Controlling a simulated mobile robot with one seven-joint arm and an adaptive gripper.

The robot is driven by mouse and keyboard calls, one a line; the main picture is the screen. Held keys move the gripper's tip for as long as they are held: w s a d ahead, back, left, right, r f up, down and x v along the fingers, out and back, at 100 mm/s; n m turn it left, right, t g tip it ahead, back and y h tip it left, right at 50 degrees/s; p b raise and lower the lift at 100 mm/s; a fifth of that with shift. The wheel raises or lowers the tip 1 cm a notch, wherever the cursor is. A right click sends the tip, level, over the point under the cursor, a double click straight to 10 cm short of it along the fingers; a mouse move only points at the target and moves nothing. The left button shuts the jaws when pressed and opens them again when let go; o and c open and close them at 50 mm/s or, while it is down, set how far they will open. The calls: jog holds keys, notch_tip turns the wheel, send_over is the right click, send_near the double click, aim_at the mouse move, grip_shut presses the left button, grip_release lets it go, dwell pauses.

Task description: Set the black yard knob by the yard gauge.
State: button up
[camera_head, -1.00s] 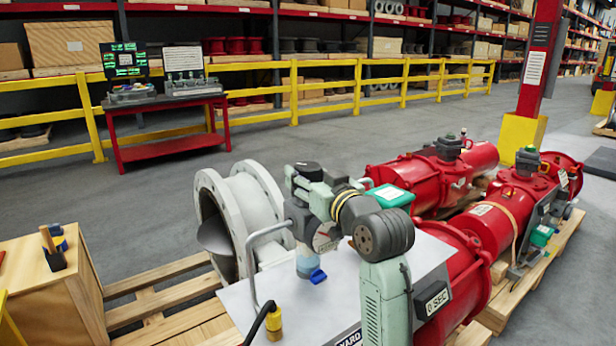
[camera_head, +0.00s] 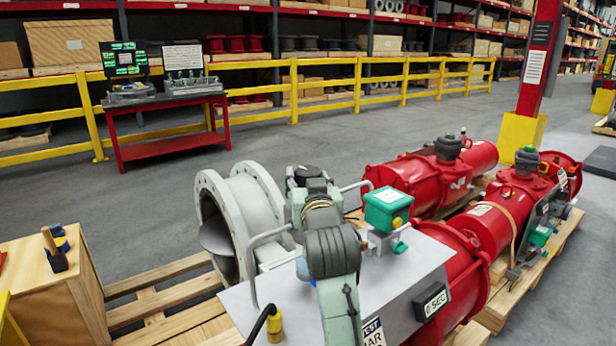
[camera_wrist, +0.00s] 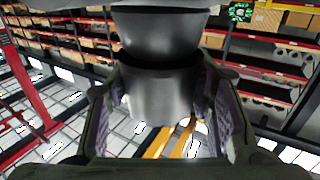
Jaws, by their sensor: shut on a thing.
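In the wrist view my gripper (camera_wrist: 168,112) has a finger on each side of a dark grey-black round knob (camera_wrist: 160,92) and is shut on it. A wider dark round part (camera_wrist: 165,32) shows just beyond the knob. In the head view my arm stands in front of the grey test console (camera_head: 405,280) and hides my gripper and the knob. The gauge dial is also hidden behind my arm there, so its reading cannot be seen. A small display on the console's right side (camera_head: 432,302) reads 0 SEC.
A green box (camera_head: 387,208) stands on the console to the right of my arm. A bent grey handle (camera_head: 252,262) and a yellow fitting (camera_head: 275,326) with a black cable are at left. Red actuators (camera_head: 495,215) lie behind right; a flanged pipe (camera_head: 240,205) stands behind left.

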jog(key=m+h, duration=0.1)
jog(key=h, duration=0.1)
jog(key=m+h, duration=0.2)
jog(key=m+h+p, duration=0.1)
jog(key=h, duration=0.2)
jog(key=shift+a, duration=0.25)
jog(key=shift+d+m+g+h, duration=0.1)
jog(key=shift+m+g+h, duration=0.55)
jog(key=shift+m+h, duration=0.5)
jog(key=shift+d+m+g+h, duration=0.1)
jog(key=shift+m+g+h, duration=0.65)
jog(key=shift+h, duration=0.7)
jog(key=o, duration=1.2)
jog(key=v, duration=1.2)
jog(key=shift+f, duration=0.1)
